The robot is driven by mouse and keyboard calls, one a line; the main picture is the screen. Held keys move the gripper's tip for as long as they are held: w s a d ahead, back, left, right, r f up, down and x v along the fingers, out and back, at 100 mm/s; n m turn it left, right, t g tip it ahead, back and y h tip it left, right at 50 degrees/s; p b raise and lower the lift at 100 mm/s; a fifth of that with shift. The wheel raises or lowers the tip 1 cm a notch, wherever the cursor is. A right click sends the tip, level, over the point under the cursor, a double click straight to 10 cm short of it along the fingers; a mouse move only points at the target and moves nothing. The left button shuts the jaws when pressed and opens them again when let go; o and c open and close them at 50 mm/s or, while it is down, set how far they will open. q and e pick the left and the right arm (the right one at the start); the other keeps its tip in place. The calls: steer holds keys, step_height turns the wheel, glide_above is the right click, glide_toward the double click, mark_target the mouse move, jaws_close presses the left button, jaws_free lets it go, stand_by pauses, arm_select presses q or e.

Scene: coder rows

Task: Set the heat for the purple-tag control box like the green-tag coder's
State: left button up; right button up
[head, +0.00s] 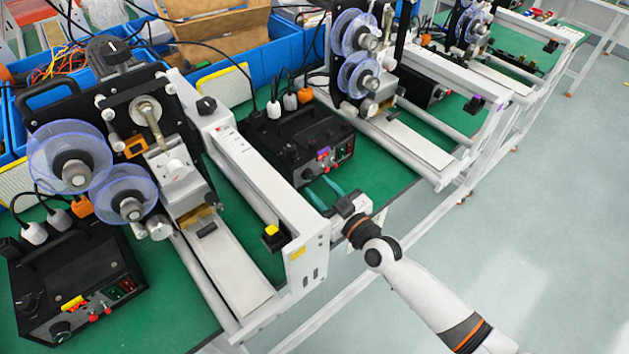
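The control box with the purple tag (323,153) is the black box (300,135) in the middle, on the green bench top. Its front panel has a dark knob (308,173) at the left, small red buttons and a small lit display; the setting is too small to read. My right gripper (324,193) is just in front of this panel, its two teal fingers apart and nothing between them. It appears apart from the knob. A coder to the right carries a purple tag (474,104). I cannot make out a green tag on any coder. My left gripper is out of view.
A yellow-tag control box (80,285) and a coder with clear blue reels (70,158) stand at the left. The coder's white frame (262,185) rises beside the middle box. Blue bins (270,45) line the back. The floor at the right is clear.

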mark_target(309, 176)
steer(key=shift+x, duration=1.4)
steer(key=shift+c, duration=0.3)
steer(key=c, duration=0.6)
steer(key=shift+c, duration=0.2)
steer(key=shift+m, duration=3.4)
